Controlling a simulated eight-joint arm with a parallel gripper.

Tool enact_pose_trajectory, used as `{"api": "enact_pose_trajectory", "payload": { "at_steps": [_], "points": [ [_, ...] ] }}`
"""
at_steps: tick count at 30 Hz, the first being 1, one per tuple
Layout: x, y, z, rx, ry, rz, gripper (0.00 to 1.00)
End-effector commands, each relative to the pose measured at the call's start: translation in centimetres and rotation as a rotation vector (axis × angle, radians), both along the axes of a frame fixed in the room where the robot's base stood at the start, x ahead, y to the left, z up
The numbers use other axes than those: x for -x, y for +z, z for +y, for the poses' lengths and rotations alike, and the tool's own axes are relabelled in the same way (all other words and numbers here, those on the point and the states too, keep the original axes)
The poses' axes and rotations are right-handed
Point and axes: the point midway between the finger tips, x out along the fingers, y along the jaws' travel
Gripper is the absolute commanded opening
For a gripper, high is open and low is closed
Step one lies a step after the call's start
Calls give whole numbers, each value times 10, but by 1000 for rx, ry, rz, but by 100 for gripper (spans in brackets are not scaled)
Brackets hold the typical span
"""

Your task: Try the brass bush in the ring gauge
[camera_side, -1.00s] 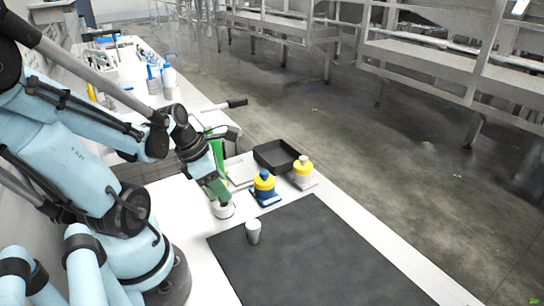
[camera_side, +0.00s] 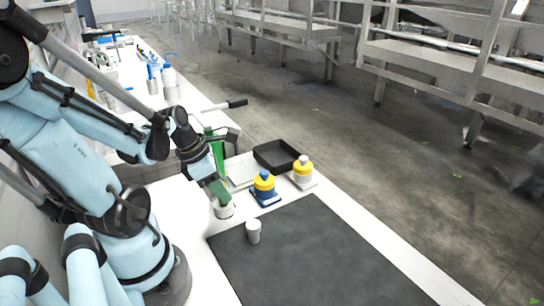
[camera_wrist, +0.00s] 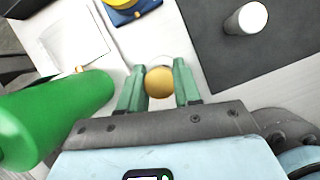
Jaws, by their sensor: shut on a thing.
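My gripper (camera_wrist: 159,88) has its green fingers shut on the brass bush (camera_wrist: 159,83), which shows as a round gold shape between them in the wrist view. In the side view my gripper (camera_side: 217,193) is low over a white round piece (camera_side: 223,212) on the white table, which looks like the ring gauge. A pale rim (camera_wrist: 158,62) shows just beyond the bush in the wrist view. I cannot tell whether the bush is inside the ring or just above it. The bush is hidden in the side view.
A grey-white cylinder (camera_side: 253,232) stands on the dark mat (camera_side: 320,250). A green object (camera_wrist: 55,115) is close left in the wrist view.

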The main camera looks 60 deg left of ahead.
Motion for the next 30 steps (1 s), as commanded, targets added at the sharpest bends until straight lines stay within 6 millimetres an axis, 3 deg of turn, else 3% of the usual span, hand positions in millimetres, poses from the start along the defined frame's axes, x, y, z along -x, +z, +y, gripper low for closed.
{"api": "enact_pose_trajectory", "payload": {
  "at_steps": [30],
  "points": [
    [0, -14, 0, 0, 0, 0, 2]
  ]
}}
